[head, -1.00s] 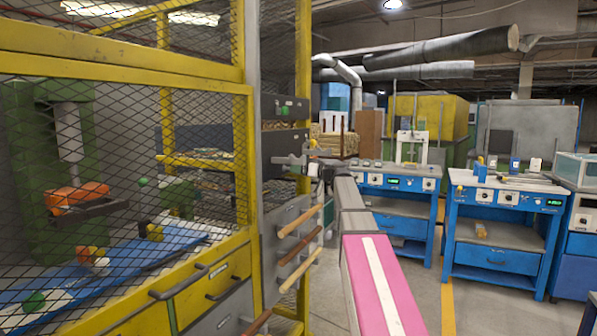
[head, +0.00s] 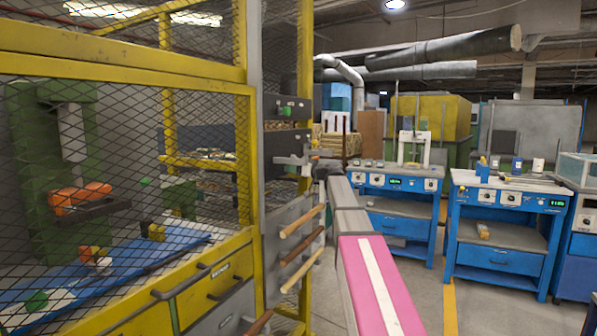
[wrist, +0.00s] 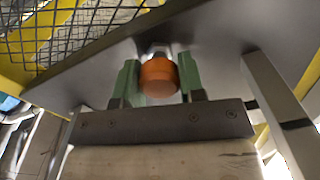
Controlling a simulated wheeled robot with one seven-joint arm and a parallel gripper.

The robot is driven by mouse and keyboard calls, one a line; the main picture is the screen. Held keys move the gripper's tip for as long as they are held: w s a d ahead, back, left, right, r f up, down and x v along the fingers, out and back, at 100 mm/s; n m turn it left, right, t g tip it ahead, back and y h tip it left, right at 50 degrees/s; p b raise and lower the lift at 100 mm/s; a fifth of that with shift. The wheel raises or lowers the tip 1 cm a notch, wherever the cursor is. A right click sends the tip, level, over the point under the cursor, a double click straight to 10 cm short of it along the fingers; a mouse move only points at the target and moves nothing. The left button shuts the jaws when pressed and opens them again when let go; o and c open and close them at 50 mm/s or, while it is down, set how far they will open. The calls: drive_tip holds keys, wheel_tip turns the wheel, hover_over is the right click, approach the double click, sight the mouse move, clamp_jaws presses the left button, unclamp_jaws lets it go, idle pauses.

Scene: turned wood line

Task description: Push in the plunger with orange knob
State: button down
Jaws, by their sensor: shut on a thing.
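How far the plunger stands out is hard to tell.
A green knob (head: 286,112) sits on a dark panel above my gripper. Several wooden handles (head: 303,221) stick out below it. The yellow mesh cage (head: 245,150) stands to the left. Blue workbenches (head: 500,235) stand at the right, with open floor before them.

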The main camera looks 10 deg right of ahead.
drive_tip(key=shift+w, duration=0.1)
drive_tip(key=c, duration=0.7)
unclamp_jaws()
drive_tip(key=shift+a, duration=0.15)
drive_tip(key=v, duration=1)
drive_tip(key=shift+s+d, duration=0.2)
drive_tip(key=shift+d, duration=0.15)
